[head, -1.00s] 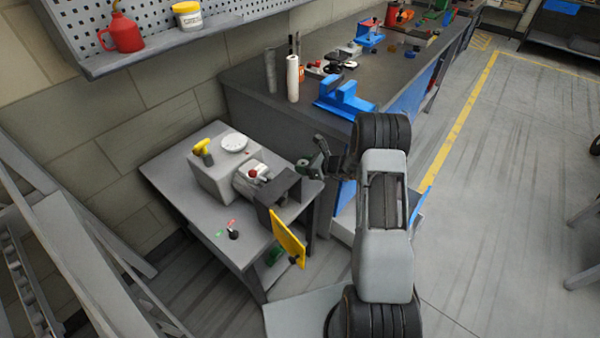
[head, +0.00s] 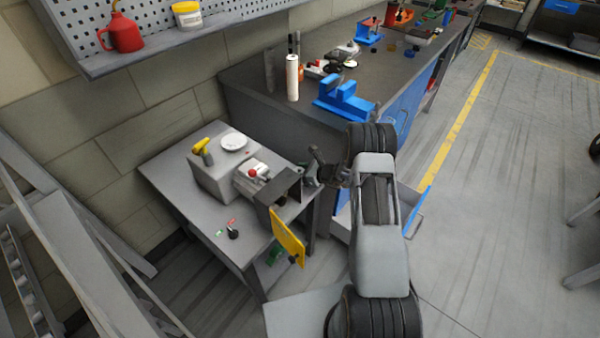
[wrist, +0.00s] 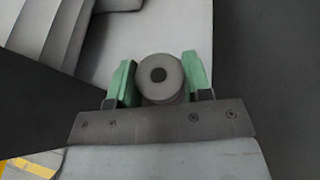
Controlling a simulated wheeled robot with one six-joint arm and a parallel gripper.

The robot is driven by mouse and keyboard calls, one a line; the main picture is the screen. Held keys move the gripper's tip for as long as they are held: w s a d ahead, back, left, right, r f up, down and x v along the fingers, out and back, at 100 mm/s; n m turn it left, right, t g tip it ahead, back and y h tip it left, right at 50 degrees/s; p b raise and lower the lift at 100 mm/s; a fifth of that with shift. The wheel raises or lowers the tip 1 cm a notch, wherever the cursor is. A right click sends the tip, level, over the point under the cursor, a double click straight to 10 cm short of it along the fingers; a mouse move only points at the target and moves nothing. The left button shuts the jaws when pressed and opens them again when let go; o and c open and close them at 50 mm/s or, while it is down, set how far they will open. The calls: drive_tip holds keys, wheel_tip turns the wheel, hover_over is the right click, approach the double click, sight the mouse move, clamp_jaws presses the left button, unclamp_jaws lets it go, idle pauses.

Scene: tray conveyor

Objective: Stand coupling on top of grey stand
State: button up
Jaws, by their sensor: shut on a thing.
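The coupling (wrist: 160,76) is a grey round piece with a dark central hole, seen end-on in the wrist view. My gripper (wrist: 160,84) has green fingertips on either side of it and is shut on it. In the head view my gripper (head: 312,180) is at the right end of the small table, beside a dark open-fronted housing. The coupling cannot be made out there. A grey block (head: 212,180) stands on the table, with a white round dish and a yellow-handled item on top. I cannot tell whether this block is the grey stand.
The dark housing (head: 290,183) has a yellow flap (head: 287,238) hanging at its front. A small black knob (head: 233,234) is on the table (head: 178,187). The long workbench (head: 246,82) with a blue vise (head: 342,98) stands behind. A blue drawer (head: 414,210) sticks out near my arm.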

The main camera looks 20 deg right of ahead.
drive_tip(key=o, duration=1)
drive_tip(key=shift+r+p, duration=0.2)
drive_tip(key=shift+p, duration=0.15)
drive_tip(key=v, duration=1.1)
drive_tip(key=s+a+r+n+g, duration=0.1)
drive_tip(key=a+r+n, duration=0.1)
drive_tip(key=r, duration=0.1)
drive_tip(key=s+a+r+n+g, duration=0.2)
drive_tip(key=n, duration=0.1)
drive_tip(key=s+a+r+n+g, duration=0.1)
drive_tip(key=s+a+r+n, duration=0.1)
drive_tip(key=r, duration=0.1)
drive_tip(key=shift+a+r+n, duration=0.2)
drive_tip(key=shift+r+n, duration=0.1)
drive_tip(key=shift+n, duration=0.1)
drive_tip(key=shift+s+a+r+n+g+h, duration=0.4)
drive_tip(key=shift+s+r+n+h, duration=1.5)
drive_tip(key=shift+s+n, duration=1.3)
drive_tip(key=shift+s+a+r+n+g+h, duration=0.35)
drive_tip(key=shift+s+r+n+h, duration=1)
drive_tip(key=shift+s+r+n, duration=1.35)
drive_tip(key=shift+s+a+r+n+g+h, duration=0.25)
drive_tip(key=shift+s+a+r+n+h, duration=0.3)
drive_tip(key=shift+s+r+n+h, duration=2.1)
